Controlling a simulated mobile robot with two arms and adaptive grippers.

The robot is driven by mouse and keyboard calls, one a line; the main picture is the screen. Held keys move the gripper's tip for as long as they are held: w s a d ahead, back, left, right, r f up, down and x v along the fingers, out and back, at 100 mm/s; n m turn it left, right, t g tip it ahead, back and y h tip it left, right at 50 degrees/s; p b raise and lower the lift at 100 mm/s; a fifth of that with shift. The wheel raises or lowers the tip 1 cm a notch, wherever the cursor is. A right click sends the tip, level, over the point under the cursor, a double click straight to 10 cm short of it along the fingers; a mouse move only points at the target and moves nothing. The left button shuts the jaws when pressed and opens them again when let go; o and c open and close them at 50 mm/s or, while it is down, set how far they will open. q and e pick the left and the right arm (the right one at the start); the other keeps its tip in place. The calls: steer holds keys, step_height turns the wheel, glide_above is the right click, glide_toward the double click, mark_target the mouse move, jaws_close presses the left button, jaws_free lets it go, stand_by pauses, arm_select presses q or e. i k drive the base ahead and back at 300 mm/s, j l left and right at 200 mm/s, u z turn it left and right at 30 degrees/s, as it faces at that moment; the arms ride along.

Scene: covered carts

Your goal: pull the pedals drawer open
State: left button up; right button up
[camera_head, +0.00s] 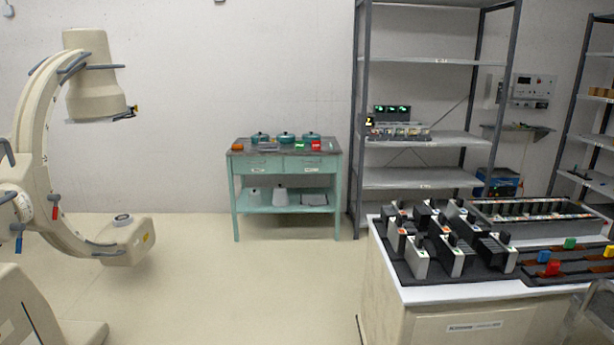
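A teal cart (236,200) stands against the back wall with two shut drawers side by side under its top. The left drawer (250,164) and the right drawer (328,161) each have a small pale label, too small to read. I cannot tell which, if either, is the pedals drawer. A white cabinet (385,290) at the front right also has a label on its front, too blurred to read. Neither of my grippers is in view.
Several teal-lidded pots (285,136) stand on the cart. A beige C-arm machine (40,190) fills the left side. A grey shelf rack (420,178) stands right of the cart. Black-and-white blocks (415,262) crowd the cabinet top. The floor (220,285) before the cart is clear.

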mark_target(324, 164)
steer(key=i+j+u, duration=0.25)
steer(key=i, duration=0.45)
steer(key=i+u, duration=0.25)
steer(key=i, duration=0.45)
steer(key=i+z, duration=0.3)
steer(key=i, duration=1.6)
